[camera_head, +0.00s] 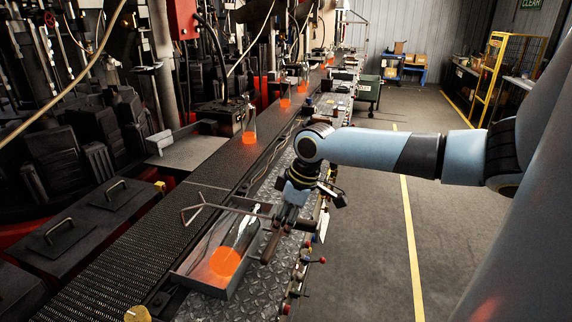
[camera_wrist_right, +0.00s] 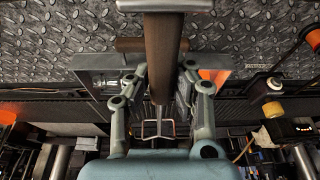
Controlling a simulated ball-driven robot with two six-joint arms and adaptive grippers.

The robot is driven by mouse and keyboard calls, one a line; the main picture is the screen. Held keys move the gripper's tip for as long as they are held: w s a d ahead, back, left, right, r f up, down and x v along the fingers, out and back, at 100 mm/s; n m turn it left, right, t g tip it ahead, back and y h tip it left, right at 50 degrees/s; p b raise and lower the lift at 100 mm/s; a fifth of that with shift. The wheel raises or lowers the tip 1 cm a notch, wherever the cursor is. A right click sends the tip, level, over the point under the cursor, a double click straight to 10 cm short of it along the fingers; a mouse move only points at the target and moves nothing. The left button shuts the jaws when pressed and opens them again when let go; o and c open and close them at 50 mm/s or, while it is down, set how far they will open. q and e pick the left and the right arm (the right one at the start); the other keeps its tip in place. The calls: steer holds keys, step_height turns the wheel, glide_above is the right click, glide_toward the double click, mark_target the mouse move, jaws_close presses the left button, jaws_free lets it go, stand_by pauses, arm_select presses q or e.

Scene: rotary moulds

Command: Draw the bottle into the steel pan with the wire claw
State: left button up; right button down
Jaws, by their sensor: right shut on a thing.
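The steel pan (camera_head: 186,276) stands at the near end of the line, on the diamond-plate ledge. A clear bottle (camera_head: 239,236) with a glowing orange base is inside it, base toward me and neck pointing away; I cannot tell whether it lies flat or leans. My right gripper (camera_head: 288,212) is shut on the wire claw's brown handle (camera_wrist_right: 162,60), beyond the pan's right side. The claw's wire end (camera_head: 190,211) reaches left over the pan's far end. In the right wrist view the pan (camera_wrist_right: 90,64) and the bottle's orange glow (camera_wrist_right: 214,76) are partly hidden. My left gripper is out of view.
A dark conveyor (camera_head: 135,245) runs along the pan's left, with several glowing bottles such as one (camera_head: 249,127) farther back. Lidded dark boxes (camera_head: 62,234) stand at left. Small knobs (camera_head: 298,276) line the ledge's right edge. The floor at right is clear.

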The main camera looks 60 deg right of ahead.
steer(key=shift+w+a+r, duration=0.1)
steer(key=shift+w+r, duration=0.1)
steer(key=shift+r, duration=0.75)
steer(key=shift+w+r, duration=0.2)
steer(key=shift+r, duration=0.75)
steer(key=shift+w+a+r, duration=0.1)
steer(key=shift+w+r, duration=0.1)
steer(key=shift+r, duration=0.75)
steer(key=shift+s, duration=0.1)
